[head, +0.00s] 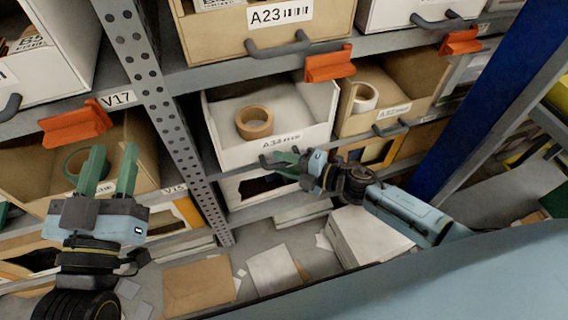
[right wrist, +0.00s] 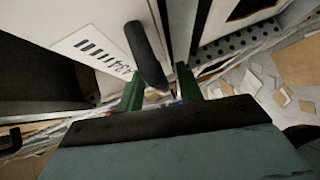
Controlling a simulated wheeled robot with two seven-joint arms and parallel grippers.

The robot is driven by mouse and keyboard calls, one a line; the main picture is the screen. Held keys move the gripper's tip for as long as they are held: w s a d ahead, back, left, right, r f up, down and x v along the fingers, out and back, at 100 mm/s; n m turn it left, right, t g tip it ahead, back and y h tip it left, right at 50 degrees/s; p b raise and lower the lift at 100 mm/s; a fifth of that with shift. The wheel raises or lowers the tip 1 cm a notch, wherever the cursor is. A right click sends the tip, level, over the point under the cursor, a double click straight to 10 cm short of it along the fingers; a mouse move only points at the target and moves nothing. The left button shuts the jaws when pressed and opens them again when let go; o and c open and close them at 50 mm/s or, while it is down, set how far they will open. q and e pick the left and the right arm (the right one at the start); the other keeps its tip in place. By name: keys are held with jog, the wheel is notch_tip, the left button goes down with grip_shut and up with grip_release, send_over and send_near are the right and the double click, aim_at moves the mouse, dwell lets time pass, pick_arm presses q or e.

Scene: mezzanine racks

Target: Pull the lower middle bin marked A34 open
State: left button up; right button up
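The white bin marked A34 (head: 285,147) sits on the lower shelf in the middle of the head view, with a brown tape roll (head: 254,122) inside. Its label and dark handle (right wrist: 146,55) show in the right wrist view. My right gripper (head: 277,162) is at the front of this bin, over its handle. In the right wrist view, the green fingers (right wrist: 158,90) stand apart with the handle's end between them and a gap towards the right finger. My left gripper (head: 110,168) is open and empty, at the left, in front of another bin.
A perforated rack post (head: 165,90) stands left of the bin. A cardboard bin (head: 390,113) with a tape roll is to its right. Orange clips (head: 330,65) hang from the shelf edge above. A blue post (head: 480,100) stands at right. Boxes (head: 365,240) and papers lie on the floor below.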

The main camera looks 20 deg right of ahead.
grip_shut()
dwell(0.3)
jog(key=shift+a, duration=0.1)
